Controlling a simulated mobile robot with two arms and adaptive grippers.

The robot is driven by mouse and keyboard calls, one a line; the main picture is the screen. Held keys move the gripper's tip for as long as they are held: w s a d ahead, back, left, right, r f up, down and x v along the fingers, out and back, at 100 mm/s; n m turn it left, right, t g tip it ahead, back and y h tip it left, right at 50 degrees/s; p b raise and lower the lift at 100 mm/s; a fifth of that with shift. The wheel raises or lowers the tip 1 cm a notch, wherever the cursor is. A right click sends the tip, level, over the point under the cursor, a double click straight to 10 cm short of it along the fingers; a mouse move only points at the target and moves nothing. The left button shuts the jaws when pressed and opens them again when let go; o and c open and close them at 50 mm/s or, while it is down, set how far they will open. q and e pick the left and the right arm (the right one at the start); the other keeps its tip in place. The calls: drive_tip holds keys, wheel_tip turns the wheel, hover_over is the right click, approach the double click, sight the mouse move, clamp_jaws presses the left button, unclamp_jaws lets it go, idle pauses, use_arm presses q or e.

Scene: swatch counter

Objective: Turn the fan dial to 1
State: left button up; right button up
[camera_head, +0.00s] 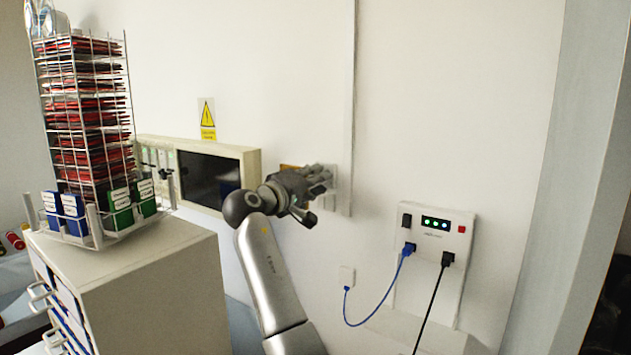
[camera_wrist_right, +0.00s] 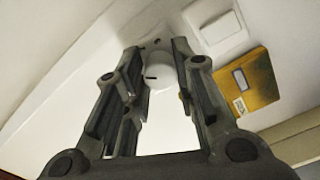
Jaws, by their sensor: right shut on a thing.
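The fan dial (camera_wrist_right: 162,72) is a round white knob on the wall, seen in the right wrist view between my fingertips. A short dark mark shows on its face, toward the left in that view. No numbers can be read around it. My right gripper (camera_head: 322,180) reaches the wall in the head view and hides the dial there. It also shows in the right wrist view (camera_wrist_right: 160,60), with its fingers on both sides of the dial, shut on it. My left gripper is not in view.
A white switch plate (camera_wrist_right: 217,27) and a yellow plate (camera_wrist_right: 246,86) are beside the dial. A dark-screened panel (camera_head: 207,178) is left of my arm. A socket panel (camera_head: 436,245) with blue and black cables is at right. A swatch rack (camera_head: 88,110) stands on a cabinet (camera_head: 150,275).

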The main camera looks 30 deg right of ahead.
drive_tip(key=shift+r, duration=0.1)
drive_tip(key=o, duration=1)
drive_tip(key=shift+a, duration=0.1)
drive_tip(key=v, duration=1.2)
drive_tip(key=shift+w, duration=0.1)
